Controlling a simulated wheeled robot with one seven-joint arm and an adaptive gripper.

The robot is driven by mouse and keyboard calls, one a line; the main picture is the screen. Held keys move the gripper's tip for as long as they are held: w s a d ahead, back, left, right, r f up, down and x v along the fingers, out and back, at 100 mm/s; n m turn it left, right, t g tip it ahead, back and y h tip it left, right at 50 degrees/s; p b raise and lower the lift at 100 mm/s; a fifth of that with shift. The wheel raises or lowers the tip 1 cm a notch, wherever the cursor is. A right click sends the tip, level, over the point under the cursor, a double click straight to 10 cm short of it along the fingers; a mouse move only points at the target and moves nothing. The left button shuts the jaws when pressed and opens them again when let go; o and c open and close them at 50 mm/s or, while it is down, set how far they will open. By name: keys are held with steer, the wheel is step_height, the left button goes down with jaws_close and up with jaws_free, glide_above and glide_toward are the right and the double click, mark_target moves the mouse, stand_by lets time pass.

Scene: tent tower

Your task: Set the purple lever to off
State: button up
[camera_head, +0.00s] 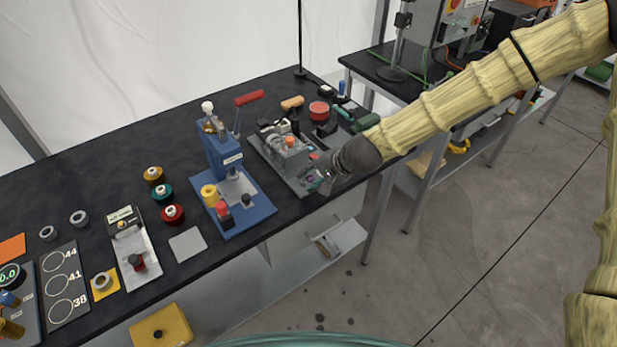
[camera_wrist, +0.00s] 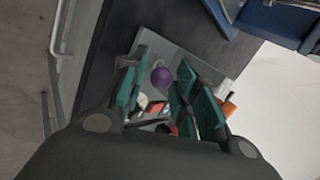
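The purple lever's round knob (camera_wrist: 161,77) shows in the wrist view, between the two teal finger pads of my gripper (camera_wrist: 163,86). There is a visible gap on each side of the knob, so my gripper is open and not closed on it. In the head view my gripper (camera_head: 322,178) is low at the front right of the grey machine (camera_head: 289,150) on the black table. There the gripper and wrist largely hide the lever, and its setting cannot be told.
A blue press (camera_head: 226,165) with a red handle stands left of the grey machine. Spools, a red tin (camera_head: 319,110) and a green tool (camera_head: 362,122) lie nearby. The black table's front edge runs just below my gripper. The left back of the table is clear.

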steer(key=shift+x, duration=1.25)
